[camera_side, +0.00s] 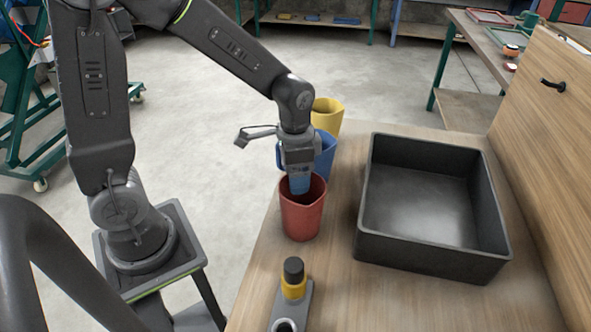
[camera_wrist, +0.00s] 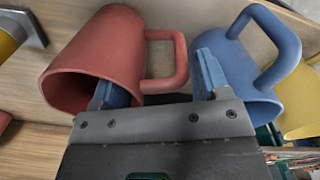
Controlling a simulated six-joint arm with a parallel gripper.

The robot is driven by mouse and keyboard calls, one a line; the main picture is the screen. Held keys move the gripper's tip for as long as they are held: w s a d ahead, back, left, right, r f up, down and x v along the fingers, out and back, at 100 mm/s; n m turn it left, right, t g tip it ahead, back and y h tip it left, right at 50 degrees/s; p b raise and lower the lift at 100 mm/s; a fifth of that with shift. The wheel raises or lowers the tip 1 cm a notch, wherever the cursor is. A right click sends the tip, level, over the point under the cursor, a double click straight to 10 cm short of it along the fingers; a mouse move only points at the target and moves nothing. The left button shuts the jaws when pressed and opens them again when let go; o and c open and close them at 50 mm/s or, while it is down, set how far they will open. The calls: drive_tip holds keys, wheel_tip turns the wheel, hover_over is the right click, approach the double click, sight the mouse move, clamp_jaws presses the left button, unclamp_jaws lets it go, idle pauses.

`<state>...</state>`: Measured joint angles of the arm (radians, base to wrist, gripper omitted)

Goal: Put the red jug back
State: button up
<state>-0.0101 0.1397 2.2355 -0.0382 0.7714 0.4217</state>
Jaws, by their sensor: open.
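The red jug (camera_side: 302,212) stands upright on the wooden bench, left of the black tray. My gripper (camera_side: 299,184) is directly over it, pointing down, with a blue finger reaching into its mouth. In the wrist view the red jug (camera_wrist: 115,45) is at the left, its handle extending right. My open gripper (camera_wrist: 156,74) has one finger at the jug's mouth and the other beyond the handle, close to the blue jug. The wall and handle lie between the fingers; contact cannot be told.
The blue jug (camera_side: 327,158) stands just behind the red one, partly hidden by my gripper, with the yellow jug (camera_side: 328,115) farther back. The empty black tray (camera_side: 432,250) is to the right. A yellow-and-black item (camera_side: 293,284) in a grey holder stands in front.

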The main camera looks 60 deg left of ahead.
drive_tip(key=shift+r, duration=0.15)
wheel_tip(320, 180, up, 11)
drive_tip(key=s+r+n+t, duration=0.2)
drive_tip(key=s+n+t, duration=0.2)
drive_tip(key=s, duration=0.7)
drive_tip(key=shift+s+r+t, duration=0.15)
drive_tip(key=shift+r+t, duration=0.25)
drive_tip(key=shift+t, duration=0.4)
